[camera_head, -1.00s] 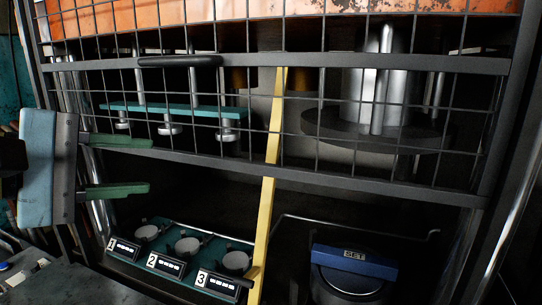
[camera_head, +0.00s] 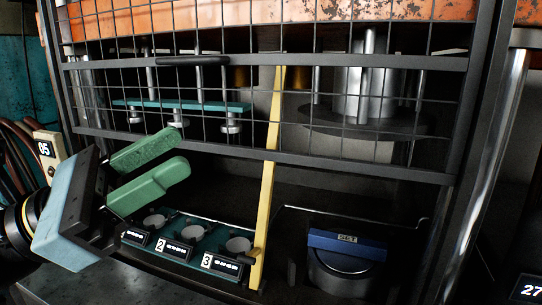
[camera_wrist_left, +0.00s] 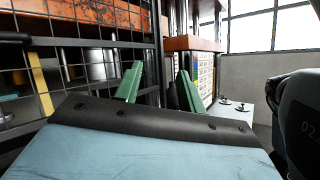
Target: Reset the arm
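My left gripper (camera_head: 182,151) is at the left of the head view, tilted, with its two green fingers pointing up and to the right. The fingers are apart with nothing between them. They also show apart in the left wrist view (camera_wrist_left: 160,70). The gripper is in front of the mesh guard's lower left part and above the numbered stations. My right gripper is in neither view.
A wire mesh guard (camera_head: 262,157) with a dark handle (camera_head: 192,61) spans the machine. Below it are a teal panel (camera_head: 211,241) with round pots and number plates, a yellow bar (camera_head: 266,200), and a blue block marked SET (camera_head: 347,244).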

